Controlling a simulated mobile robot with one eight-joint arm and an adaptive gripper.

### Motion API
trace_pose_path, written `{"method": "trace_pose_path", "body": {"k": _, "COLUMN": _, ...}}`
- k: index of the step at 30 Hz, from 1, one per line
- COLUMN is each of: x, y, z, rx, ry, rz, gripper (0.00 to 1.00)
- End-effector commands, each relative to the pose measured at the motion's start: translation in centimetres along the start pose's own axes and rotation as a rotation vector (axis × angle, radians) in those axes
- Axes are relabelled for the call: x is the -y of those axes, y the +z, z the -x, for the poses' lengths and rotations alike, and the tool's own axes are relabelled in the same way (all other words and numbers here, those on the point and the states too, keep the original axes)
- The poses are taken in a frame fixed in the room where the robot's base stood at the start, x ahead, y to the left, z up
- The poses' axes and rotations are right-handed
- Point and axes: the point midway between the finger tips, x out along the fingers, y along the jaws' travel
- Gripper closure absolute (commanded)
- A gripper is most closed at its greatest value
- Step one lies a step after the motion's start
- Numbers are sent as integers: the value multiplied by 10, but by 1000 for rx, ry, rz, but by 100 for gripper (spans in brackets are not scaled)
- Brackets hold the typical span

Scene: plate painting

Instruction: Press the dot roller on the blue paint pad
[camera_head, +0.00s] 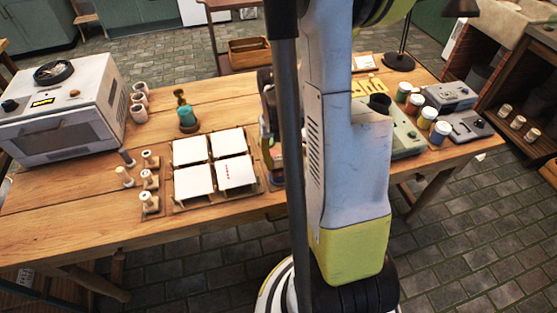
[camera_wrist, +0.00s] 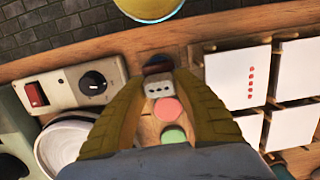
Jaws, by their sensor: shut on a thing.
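In the wrist view my gripper (camera_wrist: 158,82) is shut on a small pale roller (camera_wrist: 158,89) with dark dots, taken to be the dot roller. Just beyond the fingertips is a dark blue round patch (camera_wrist: 157,69), probably the blue paint pad; it is partly covered, and I cannot tell whether the roller touches it. A pink-red pad (camera_wrist: 168,110) and a green pad (camera_wrist: 174,135) lie between my fingers, in a row with it. In the head view my arm hides most of the gripper and pads.
Several white square plates (camera_head: 190,151) stand on a wooden rack; one plate (camera_head: 236,173) bears a row of red dots. Other rollers (camera_head: 150,180) stand left of them. A grey device with a knob (camera_wrist: 75,88) and stacked white dishes (camera_wrist: 65,140) flank the gripper.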

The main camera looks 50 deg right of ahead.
Motion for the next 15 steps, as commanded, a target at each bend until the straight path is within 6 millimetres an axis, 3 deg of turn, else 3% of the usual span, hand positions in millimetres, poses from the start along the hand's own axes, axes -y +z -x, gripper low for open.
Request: {"method": "trace_pose_path", "body": {"k": 15, "x": 0, "y": -1, "z": -7, "rx": 0, "ry": 0, "rz": 0, "gripper": 95}}
